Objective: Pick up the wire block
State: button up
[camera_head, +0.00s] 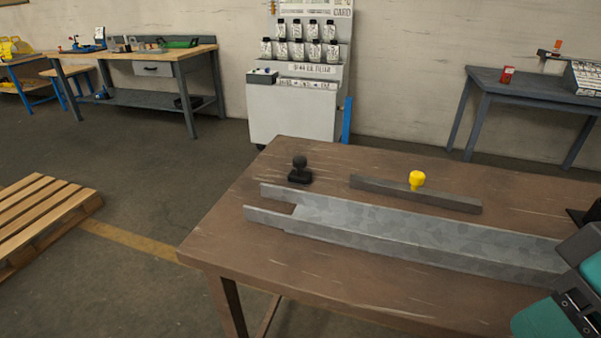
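A small black block with a round ball knob (299,172) stands upright at the far left of the brown table. A long dark grey bar (450,199) with a yellow knob (417,180) on top lies further right. I cannot tell for certain which piece is the wire block; no piece carries a readable label. My gripper's fingers do not show. Dark and teal parts, likely of my own arm, enter at the right edge and cover the table's right side. Nothing is seen touching the black block or the bar.
A long grey metal channel (390,235) lies across the brown table (225,240), in front of the block and bar. The table's left front corner is bare. A wooden pallet (40,215) lies on the floor at left. Workbenches and a bottle rack (293,110) stand behind.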

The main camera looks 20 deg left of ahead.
aim_at(298, 177)
jog(key=u, duration=1.85)
jog(key=i, duration=1.2)
jog(key=z, duration=0.6)
